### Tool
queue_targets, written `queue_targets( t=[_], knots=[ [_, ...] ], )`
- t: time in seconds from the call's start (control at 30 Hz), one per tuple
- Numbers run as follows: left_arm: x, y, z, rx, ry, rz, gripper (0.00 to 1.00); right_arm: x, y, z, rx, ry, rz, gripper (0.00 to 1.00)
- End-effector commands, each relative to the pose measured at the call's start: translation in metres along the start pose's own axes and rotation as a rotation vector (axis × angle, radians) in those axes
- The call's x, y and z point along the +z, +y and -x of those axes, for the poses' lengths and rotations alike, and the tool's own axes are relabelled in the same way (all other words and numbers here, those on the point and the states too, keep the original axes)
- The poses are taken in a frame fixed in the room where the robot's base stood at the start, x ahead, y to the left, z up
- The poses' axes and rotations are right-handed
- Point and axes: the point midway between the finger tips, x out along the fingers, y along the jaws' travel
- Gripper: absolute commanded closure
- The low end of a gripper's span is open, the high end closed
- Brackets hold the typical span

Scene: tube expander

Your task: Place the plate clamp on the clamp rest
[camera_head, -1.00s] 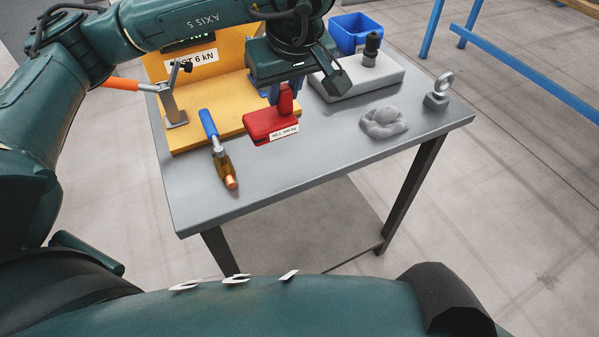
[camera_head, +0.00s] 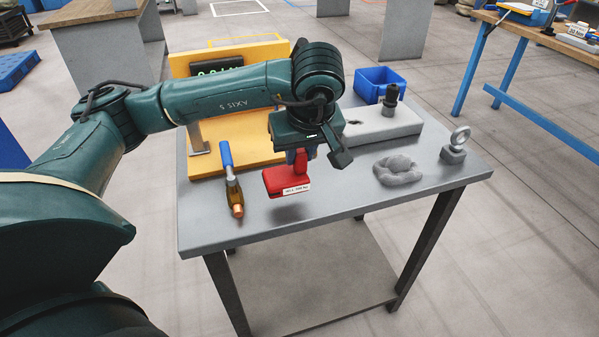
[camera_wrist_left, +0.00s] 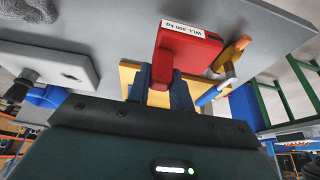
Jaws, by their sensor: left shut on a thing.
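The red plate clamp (camera_head: 279,181), with a white label, hangs from my left gripper (camera_head: 300,156) just above the grey table, with a shadow below it. In the left wrist view the clamp (camera_wrist_left: 187,54) shows its "WLL 300 kg" label, and the fingers of my left gripper (camera_wrist_left: 162,90) are shut on its narrow part. A flat grey block (camera_head: 385,124) with a dark slot stands behind and to the right of the clamp; I cannot tell whether it is the clamp rest. My right gripper is not in view.
The table (camera_head: 330,215) has bare room in front of the clamp. A blue-handled tool (camera_head: 232,185) lies left of it. A yellow stand (camera_head: 233,135) and blue bin (camera_head: 380,83) are behind. A grey lump (camera_head: 398,170) and eyebolt block (camera_head: 453,153) are at the right.

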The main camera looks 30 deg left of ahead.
Motion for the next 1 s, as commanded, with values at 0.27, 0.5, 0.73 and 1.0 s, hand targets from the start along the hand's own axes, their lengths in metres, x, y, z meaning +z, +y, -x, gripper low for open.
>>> queue_targets(
  t=[0.27,0.5,0.73,1.0],
  knots=[
    [0.011,0.0,-0.025,0.0,-0.001,0.0,1.0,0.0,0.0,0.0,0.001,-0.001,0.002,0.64],
    [0.015,0.001,-0.037,0.003,0.002,0.002,1.0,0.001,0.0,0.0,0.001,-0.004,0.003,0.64],
    [0.017,0.001,-0.041,0.003,0.002,0.001,1.0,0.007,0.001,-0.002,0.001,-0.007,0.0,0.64],
    [0.017,0.0,-0.04,0.001,0.0,0.0,0.58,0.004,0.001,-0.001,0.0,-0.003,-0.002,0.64]
  ],
)
